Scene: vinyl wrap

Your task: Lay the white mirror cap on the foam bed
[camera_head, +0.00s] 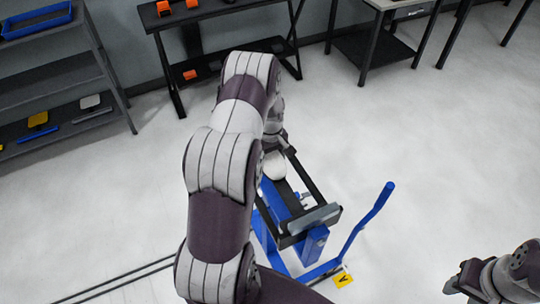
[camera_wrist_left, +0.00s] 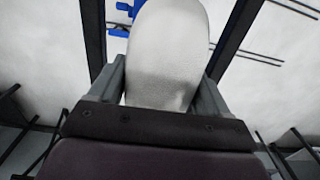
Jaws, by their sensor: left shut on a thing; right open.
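The white mirror cap (camera_head: 274,166) is a smooth rounded shell at the far end of a blue stand. In the left wrist view the cap (camera_wrist_left: 168,45) stands between the two grey fingers of my left gripper (camera_wrist_left: 160,95), which is shut on it. In the head view my left arm hides most of that gripper. The stand (camera_head: 272,206) has dark rails and a grey padded crossbar (camera_head: 314,219) at its near end; I cannot tell which part is the foam bed. My right gripper (camera_head: 468,283) is open and empty at the lower right, apart from the stand.
A blue handle bar (camera_head: 372,215) rises right of the stand, with a yellow tag (camera_head: 343,279) near its foot. Shelves (camera_head: 60,85) stand at the left, and a dark table (camera_head: 220,12) and a workbench (camera_head: 385,30) at the back. The floor to the right is clear.

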